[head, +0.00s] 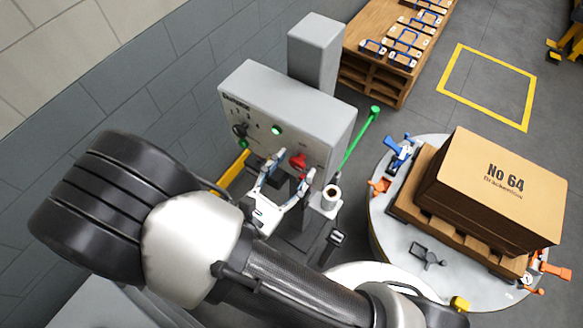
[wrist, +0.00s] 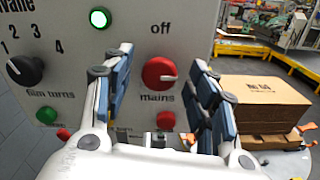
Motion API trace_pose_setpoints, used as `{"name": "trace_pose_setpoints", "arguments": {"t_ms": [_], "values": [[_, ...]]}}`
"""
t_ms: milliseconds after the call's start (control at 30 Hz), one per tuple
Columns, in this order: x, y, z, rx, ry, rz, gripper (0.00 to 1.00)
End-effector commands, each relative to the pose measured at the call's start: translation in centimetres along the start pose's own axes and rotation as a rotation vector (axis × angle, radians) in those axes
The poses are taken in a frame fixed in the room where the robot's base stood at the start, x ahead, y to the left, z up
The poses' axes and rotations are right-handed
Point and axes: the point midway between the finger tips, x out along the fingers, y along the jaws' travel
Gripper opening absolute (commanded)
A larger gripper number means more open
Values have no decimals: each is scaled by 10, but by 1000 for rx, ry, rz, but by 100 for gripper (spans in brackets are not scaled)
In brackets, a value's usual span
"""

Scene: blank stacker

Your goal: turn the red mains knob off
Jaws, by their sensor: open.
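The red mains knob (wrist: 157,71) sits on the front of the grey control box (head: 305,115), above the word "mains". In the head view the knob (head: 298,160) shows just beyond the fingertips. My gripper (head: 291,166) is open and faces the panel. In the wrist view the blue-padded fingers of my gripper (wrist: 164,60) stand to the left and right of the knob, with gaps on both sides. I cannot tell how far the tips are from the panel.
A black numbered knob (wrist: 25,70), a lit green lamp (wrist: 100,17), a green button (wrist: 47,114) and a red button (wrist: 165,119) are on the panel. A carton (head: 490,190) stands on a pallet on the round turntable (head: 395,245) at right.

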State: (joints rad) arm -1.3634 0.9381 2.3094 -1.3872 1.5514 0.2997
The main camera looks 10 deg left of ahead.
Motion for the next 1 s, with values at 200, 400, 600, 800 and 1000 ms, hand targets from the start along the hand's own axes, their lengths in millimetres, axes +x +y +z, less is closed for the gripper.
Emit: {"name": "trace_pose_setpoints", "arguments": {"t_ms": [200,400,600,800,1000], "values": [[4,0,0,0,0,-1,53],[3,0,0,1,0,0,47],[3,0,0,1,0,0,33],[3,0,0,1,0,0,20],[3,0,0,0,0,-1,9]]}}
